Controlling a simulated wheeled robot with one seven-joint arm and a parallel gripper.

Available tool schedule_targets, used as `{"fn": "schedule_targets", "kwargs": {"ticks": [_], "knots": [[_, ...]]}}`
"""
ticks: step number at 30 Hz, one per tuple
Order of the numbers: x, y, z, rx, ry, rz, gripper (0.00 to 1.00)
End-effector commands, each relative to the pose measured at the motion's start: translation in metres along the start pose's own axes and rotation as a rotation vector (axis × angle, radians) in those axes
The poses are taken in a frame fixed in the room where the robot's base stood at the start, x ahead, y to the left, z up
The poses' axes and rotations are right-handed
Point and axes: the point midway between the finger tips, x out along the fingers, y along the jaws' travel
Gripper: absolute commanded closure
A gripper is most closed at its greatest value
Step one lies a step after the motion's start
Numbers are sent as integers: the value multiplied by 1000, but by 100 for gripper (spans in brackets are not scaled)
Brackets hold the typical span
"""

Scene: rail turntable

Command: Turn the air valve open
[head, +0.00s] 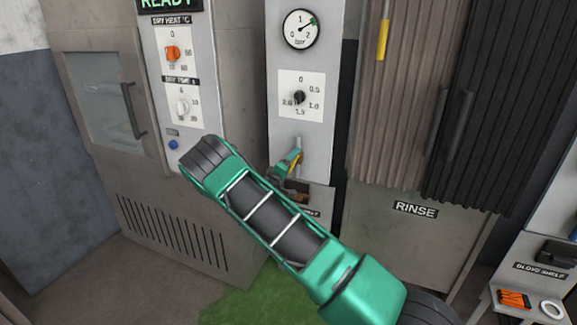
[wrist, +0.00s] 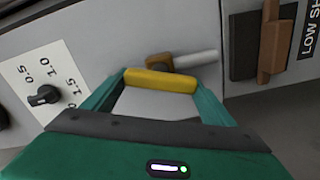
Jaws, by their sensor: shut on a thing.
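The air valve has a yellow lever handle (head: 296,157) low on the grey gauge panel. In the wrist view the yellow handle (wrist: 160,80) lies crosswise between my fingers, in front of a brass-brown valve body (wrist: 158,63) and a pale pipe (wrist: 197,60). My gripper (head: 289,163) is shut on the handle, and it also fills the lower wrist view (wrist: 158,84). In the head view my fingers hide part of the handle and the valve body.
Above the valve are a black pressure knob (head: 299,97) and a round bar gauge (head: 301,29). A brown block (wrist: 272,50) sits right of the valve in the wrist view. Dark strip curtains (head: 470,120) hang at right. A drying cabinet (head: 185,215) stands at left.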

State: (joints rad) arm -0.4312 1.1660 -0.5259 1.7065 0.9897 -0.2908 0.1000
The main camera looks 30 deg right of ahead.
Motion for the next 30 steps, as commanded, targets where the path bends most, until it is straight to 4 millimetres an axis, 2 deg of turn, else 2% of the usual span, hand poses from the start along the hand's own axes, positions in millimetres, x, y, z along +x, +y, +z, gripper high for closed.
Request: {"fn": "schedule_targets", "kwargs": {"ticks": [6, 15, 30], "knots": [[-1, -3, -3, -173, 7, -3, 44], [-1, -6, -2, -337, 7, -4, 44], [-1, -7, -2, -401, 8, -5, 44]]}}
